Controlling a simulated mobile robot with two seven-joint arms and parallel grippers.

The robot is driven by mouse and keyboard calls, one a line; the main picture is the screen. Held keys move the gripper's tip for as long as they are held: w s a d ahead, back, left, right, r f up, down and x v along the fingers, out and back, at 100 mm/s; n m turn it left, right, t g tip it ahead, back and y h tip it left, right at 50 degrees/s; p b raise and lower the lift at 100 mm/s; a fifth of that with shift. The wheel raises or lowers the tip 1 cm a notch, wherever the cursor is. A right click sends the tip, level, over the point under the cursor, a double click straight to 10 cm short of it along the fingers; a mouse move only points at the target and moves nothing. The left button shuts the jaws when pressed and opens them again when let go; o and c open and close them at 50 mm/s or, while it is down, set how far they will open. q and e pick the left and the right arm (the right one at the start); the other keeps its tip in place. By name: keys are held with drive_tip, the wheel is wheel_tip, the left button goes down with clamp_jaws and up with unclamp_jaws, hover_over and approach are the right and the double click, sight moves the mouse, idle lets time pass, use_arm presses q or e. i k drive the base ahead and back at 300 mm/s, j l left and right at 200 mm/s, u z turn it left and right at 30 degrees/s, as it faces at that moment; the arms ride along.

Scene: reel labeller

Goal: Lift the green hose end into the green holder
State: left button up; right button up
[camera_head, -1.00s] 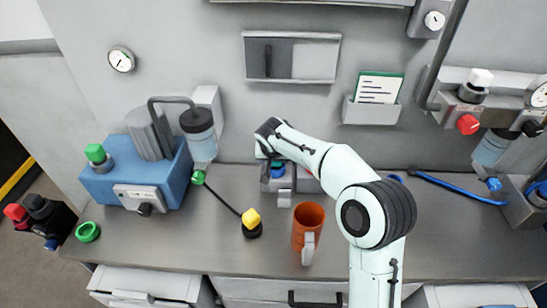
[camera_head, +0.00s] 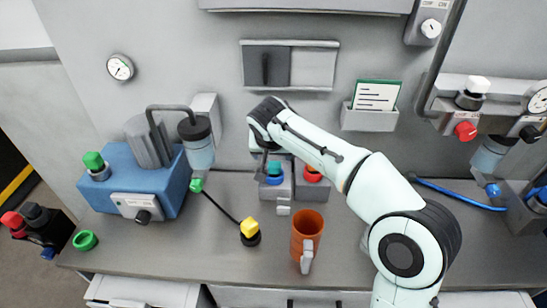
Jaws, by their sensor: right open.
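A small green piece (camera_head: 196,185) lies below the bottle at the left, at one end of a thin black line that runs to a yellow-topped black piece (camera_head: 250,229). It looks like the green hose end, but this is too small to be sure. A green ring (camera_head: 85,240) lies at the counter's front left. A teal piece (camera_head: 274,167) shows above a blue one on a grey block (camera_head: 284,190). Which of these is the green holder I cannot tell. My right gripper (camera_head: 266,156) is open above that block, its fingers partly hidden. My left gripper is not in view.
An orange mug (camera_head: 306,235) stands in front of the block, near my right arm. A blue machine (camera_head: 142,180) with a green knob fills the left. A blue hose (camera_head: 460,194) lies at the right. The counter front is mostly clear.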

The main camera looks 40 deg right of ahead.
sight(94, 161)
drive_tip(key=k+j, duration=0.8)
drive_tip(key=j, duration=0.15)
